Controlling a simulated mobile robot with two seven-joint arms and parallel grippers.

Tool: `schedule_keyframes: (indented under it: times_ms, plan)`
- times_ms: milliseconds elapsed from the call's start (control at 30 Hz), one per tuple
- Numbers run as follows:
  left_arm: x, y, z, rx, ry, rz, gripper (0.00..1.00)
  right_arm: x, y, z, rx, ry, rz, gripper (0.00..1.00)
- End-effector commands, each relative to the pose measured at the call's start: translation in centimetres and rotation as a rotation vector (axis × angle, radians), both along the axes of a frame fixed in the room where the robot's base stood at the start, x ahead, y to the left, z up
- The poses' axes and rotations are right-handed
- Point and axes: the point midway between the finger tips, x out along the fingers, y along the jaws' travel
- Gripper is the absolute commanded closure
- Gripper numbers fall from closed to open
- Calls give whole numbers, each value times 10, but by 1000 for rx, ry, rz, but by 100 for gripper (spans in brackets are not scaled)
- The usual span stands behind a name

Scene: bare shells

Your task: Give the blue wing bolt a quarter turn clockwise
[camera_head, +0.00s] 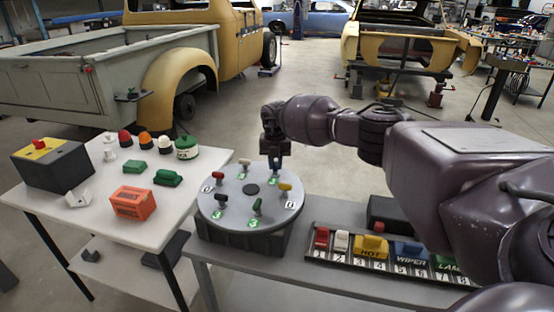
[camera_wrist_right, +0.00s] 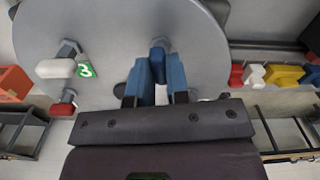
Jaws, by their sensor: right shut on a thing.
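The blue wing bolt (camera_wrist_right: 157,60) stands on the far side of a round grey plate. In the right wrist view it sits between the two fingers of my right gripper (camera_wrist_right: 157,82), which is shut on it. In the head view the right gripper (camera_head: 274,162) comes down on the plate from above and mostly hides the bolt. The round grey plate (camera_head: 236,189) rests on a dark base and carries several other bolts, including a white one (camera_head: 244,162), a red one (camera_head: 219,175) and a yellow one (camera_head: 286,187). My left gripper is not in view.
A panel of labelled switches (camera_head: 390,262) lies right of the plate on the grey bench. A white table (camera_head: 95,215) at left holds an orange box (camera_head: 132,203), a grey box with a red button (camera_head: 52,165) and green parts. Vehicle shells stand behind on open floor.

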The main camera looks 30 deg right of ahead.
Motion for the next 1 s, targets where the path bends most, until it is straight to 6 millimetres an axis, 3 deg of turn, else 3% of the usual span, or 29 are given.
schedule_keyframes:
  times_ms: [300,967,1000]
  plan:
    - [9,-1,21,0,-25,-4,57,1,-1,4,0,-6,-164,100]
    - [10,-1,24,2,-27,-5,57,1,-1,3,0,-6,-217,100]
    - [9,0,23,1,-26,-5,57,1,-1,3,0,-5,-216,78]
